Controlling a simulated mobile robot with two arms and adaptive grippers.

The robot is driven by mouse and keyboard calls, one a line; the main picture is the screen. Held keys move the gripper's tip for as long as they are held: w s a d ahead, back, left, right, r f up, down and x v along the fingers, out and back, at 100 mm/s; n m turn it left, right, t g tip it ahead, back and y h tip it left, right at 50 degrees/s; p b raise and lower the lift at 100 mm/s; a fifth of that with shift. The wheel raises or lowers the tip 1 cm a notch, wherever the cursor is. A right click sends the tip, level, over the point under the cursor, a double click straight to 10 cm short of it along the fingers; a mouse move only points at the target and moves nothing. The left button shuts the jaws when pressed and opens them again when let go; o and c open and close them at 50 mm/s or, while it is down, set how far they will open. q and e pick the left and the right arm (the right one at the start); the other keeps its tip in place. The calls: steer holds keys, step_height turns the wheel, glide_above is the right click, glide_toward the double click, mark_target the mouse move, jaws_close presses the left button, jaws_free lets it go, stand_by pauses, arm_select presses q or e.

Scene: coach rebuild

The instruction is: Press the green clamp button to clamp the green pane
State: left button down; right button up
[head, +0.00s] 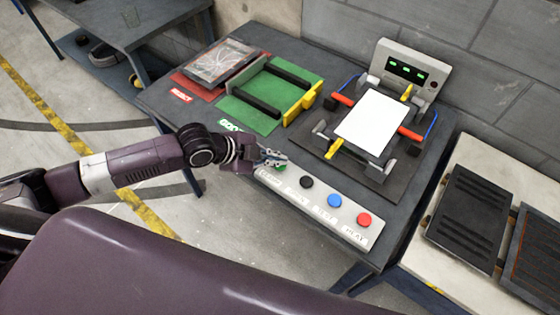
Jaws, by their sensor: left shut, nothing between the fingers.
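The green button (281,168) is at the left end of the white button strip and is partly hidden by my left gripper. My left gripper (284,158) is shut and empty, with its fingertips over the green button. I cannot tell whether it touches the button. A white rectangular pane (374,122) lies in the fixture on a dark base plate (313,142), with red, yellow and grey parts around it. No pane that looks green shows; the green surface is a mat (246,114) with black rails. My right gripper is not in view.
Black (306,182), blue (335,200) and red (364,219) buttons follow along the strip. A display box (407,67) with green lights stands behind the fixture. A cracked pane (219,61) lies on the red mat (188,85). Dark slotted plates (468,219) lie on the right bench.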

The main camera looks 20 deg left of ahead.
arm_select(q)
steer(key=shift+r+p, duration=0.35)
steer(key=shift+r, duration=0.2)
step_height(320, 180, up, 5)
steer(key=p, duration=0.4)
steer(key=shift+r+p, duration=0.1)
steer(key=shift+p, duration=0.25)
stand_by(0.4)
